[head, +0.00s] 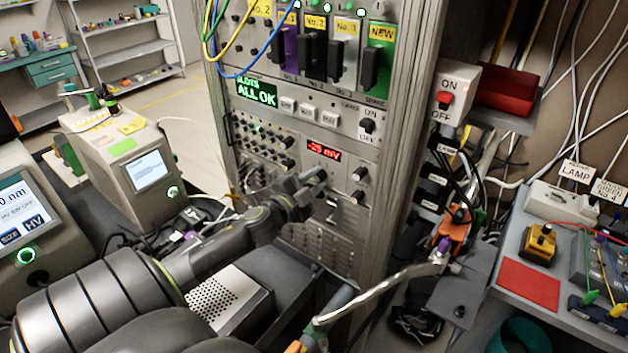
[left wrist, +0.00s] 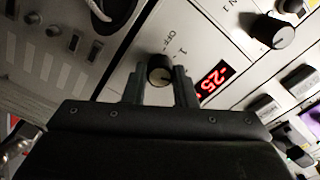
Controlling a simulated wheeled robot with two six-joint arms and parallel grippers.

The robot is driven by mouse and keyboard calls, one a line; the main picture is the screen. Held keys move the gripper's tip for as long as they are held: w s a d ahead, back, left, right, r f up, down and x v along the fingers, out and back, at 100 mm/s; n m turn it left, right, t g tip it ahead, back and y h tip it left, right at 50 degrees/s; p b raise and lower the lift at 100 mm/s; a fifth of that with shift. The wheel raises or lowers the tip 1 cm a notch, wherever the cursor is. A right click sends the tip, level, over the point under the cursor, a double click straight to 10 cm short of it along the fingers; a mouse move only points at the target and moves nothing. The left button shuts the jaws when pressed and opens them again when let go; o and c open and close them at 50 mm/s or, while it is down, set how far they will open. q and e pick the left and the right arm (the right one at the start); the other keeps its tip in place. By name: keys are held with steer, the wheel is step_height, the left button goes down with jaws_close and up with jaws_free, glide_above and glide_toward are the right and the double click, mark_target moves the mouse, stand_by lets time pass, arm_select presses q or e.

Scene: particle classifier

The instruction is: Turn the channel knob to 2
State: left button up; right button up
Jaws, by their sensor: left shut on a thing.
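My left gripper (head: 312,184) reaches the grey rack's front panel, just below the red "-25 mV" display (head: 324,151). In the left wrist view its two fingers (left wrist: 160,82) are shut on a small round black knob (left wrist: 159,68), one on each side. The marks "OFF" and "1" are printed on the panel beside this knob; other marks around it are hidden or unclear. I cannot read which mark the knob points at. The red display also shows in the left wrist view (left wrist: 213,79). In the head view the gripper mostly covers the knob.
Above the display are a green "ALL OK" screen (head: 259,93) and another black knob (head: 368,125). More knobs sit at right (head: 359,173) and a dense knob panel at left (head: 262,142). Cables hang over the upper rack. A side table (head: 505,280) stands at right.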

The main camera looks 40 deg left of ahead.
arm_select(q)
steer(key=o, duration=1)
steer(key=shift+s+f, duration=0.1)
steer(key=shift+s, duration=0.15)
steer(key=s+d+b, duration=0.2)
steer(key=s+b, duration=0.2)
steer(key=s, duration=1.2)
steer(key=shift+s, duration=0.4)
